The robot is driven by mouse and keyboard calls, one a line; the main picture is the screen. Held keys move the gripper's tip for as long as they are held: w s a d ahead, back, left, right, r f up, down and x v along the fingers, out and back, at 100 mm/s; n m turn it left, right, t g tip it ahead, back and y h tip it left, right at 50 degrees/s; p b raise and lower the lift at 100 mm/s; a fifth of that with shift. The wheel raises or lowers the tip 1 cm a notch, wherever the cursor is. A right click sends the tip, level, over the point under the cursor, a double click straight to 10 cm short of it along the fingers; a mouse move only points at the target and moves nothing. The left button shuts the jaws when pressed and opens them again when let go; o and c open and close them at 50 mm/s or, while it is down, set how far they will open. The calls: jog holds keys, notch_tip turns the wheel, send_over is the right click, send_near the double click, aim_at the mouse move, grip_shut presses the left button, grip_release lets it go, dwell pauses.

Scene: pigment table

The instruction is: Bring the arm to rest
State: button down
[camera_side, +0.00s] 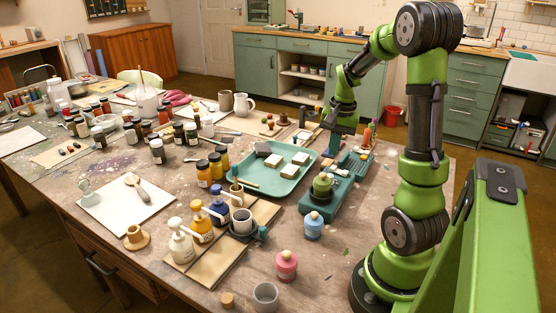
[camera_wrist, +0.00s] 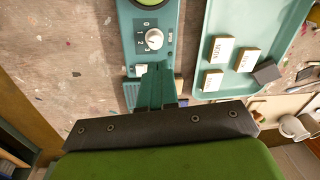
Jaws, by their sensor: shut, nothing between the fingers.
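My green arm bends over the right side of the work table (camera_side: 330,262). My gripper (camera_side: 329,146) hangs pointing down above the table, beyond the teal tray and the teal device. In the wrist view my gripper (camera_wrist: 158,68) shows its teal fingers together and empty. They overlap the picture of the teal device (camera_wrist: 133,20), close to its white dial (camera_wrist: 154,39). Whether the fingertips touch anything below cannot be told.
The teal tray (camera_side: 255,185) holds pale blocks, one labelled block (camera_wrist: 221,50) clear in the wrist view. Blue (camera_side: 313,226) and pink (camera_side: 286,266) jars stand in front. Paint bottles crowd the table's left side.

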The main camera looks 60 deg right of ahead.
jog(key=a+r+n+t, duration=0.2)
jog(key=a+r+n, duration=0.1)
jog(key=a, duration=0.7)
jog(key=a+r+n+t+y, duration=0.1)
jog(key=a+r+n, duration=0.3)
jog(key=a, duration=0.6)
jog(key=s+a+r+n+t+y, duration=0.1)
jog(key=a+r+n+t, duration=0.2)
jog(key=a, duration=0.7)
jog(key=shift+a+r+n, duration=0.15)
jog(key=shift+r+n, duration=0.1)
jog(key=shift+n, duration=0.55)
